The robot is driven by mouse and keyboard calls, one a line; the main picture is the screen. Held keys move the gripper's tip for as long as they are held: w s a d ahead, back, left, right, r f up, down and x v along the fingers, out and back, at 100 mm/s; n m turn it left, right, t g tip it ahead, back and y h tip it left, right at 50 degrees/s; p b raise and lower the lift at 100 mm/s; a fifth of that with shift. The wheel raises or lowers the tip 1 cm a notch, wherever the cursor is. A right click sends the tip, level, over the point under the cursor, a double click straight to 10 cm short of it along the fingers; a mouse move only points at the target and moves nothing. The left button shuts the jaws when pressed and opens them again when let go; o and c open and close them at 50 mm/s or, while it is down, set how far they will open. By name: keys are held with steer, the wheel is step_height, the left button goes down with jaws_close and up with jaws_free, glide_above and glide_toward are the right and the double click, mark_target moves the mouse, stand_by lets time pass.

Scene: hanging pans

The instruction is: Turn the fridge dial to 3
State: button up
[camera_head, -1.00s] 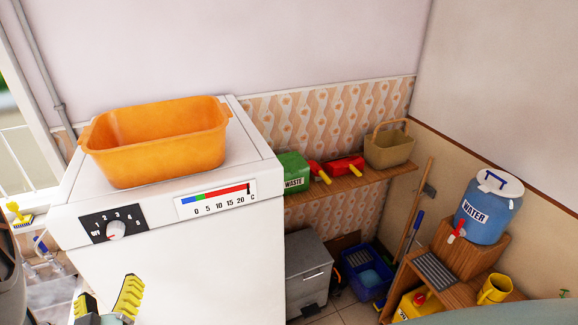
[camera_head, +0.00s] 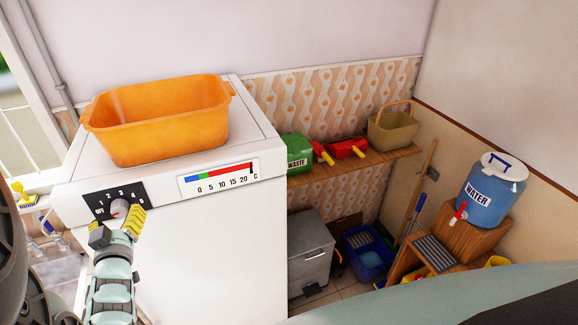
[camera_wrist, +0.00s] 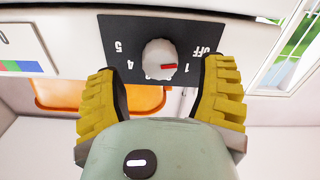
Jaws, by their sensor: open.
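The white fridge (camera_head: 215,245) has a black dial plate (camera_head: 99,203) on its front, marked OFF and 1 to 5. The pale round dial (camera_head: 119,208) sits at its lower middle. In the wrist view, which is upside down, the dial (camera_wrist: 159,58) has a red mark pointing towards 1. My gripper (camera_head: 117,229) is open, with its yellow fingers just in front of the dial. In the wrist view the fingers of my gripper (camera_wrist: 165,78) stand either side of the dial, with gaps; contact is not visible. The temperature strip (camera_head: 218,180) has its black marker at the right end.
An orange tub (camera_head: 160,135) stands on the fridge. To the right, a wooden shelf (camera_head: 345,169) holds a green waste container (camera_head: 295,152), red items and a basket (camera_head: 392,130). A blue water container (camera_head: 490,195) stands further right. The space before the fridge's right side looks clear.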

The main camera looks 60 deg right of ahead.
steer(key=shift+x, duration=1.2)
steer(key=shift+o, duration=0.3)
jaws_close()
